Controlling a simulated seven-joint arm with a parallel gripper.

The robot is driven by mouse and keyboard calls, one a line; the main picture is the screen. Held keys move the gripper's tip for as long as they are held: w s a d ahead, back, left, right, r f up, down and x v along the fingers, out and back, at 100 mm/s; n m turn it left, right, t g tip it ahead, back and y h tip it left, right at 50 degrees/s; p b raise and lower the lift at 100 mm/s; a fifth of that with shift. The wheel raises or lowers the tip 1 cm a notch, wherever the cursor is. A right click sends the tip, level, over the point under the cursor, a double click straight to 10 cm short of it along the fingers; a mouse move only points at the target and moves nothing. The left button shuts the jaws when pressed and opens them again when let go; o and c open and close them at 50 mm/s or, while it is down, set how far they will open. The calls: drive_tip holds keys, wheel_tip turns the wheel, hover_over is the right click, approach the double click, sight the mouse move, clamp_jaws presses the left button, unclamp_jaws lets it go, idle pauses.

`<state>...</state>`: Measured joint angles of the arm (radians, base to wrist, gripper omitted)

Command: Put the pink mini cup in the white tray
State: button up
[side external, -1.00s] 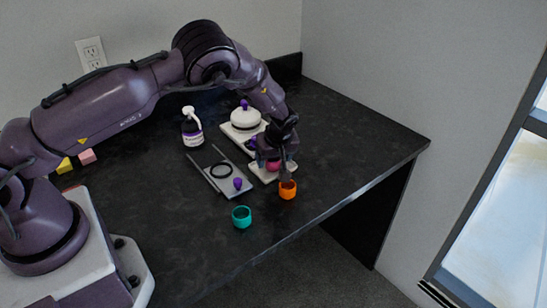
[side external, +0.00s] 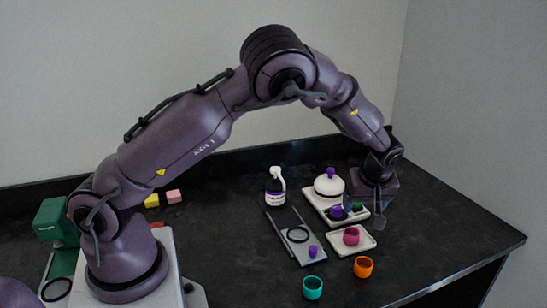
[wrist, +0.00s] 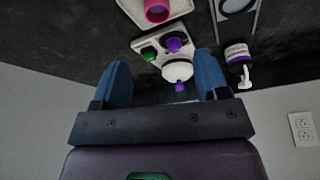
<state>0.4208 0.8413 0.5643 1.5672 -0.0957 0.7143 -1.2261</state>
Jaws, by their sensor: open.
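The pink mini cup (side external: 351,236) sits in the small white tray (side external: 367,241) and looks upright. Both also show at the top of the wrist view, the cup (wrist: 157,11) on the tray (wrist: 132,9), partly cut off by the frame edge. My gripper (side external: 379,221) is above and to the right of the cup, apart from it. In the wrist view the two blue fingers of my gripper (wrist: 163,72) are spread, with nothing held between them.
A larger white board (side external: 318,203) behind holds a lidded white pot (side external: 328,186) and purple and green pieces. A grey frame (side external: 283,236) and pump bottle (side external: 275,190) stand left. Orange (side external: 363,267) and teal (side external: 312,288) cups stand in front. The right tabletop is clear.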

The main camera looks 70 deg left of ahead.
drive_tip(key=s+d+r+m+t+h, duration=0.2)
drive_tip(key=s+r+m, duration=0.3)
drive_tip(key=s+r, duration=0.5)
drive_tip(key=s+d+r+m+t+h, duration=0.1)
drive_tip(key=s+r+m+h, duration=0.25)
drive_tip(key=s+r, duration=0.6)
drive_tip(key=s+d+r+m+t+y, duration=0.1)
drive_tip(key=s+m, duration=0.5)
drive_tip(key=s, duration=0.3)
drive_tip(key=shift+d+r+y, duration=0.1)
drive_tip(key=shift+r+y, duration=0.05)
drive_tip(key=shift+y, duration=0.1)
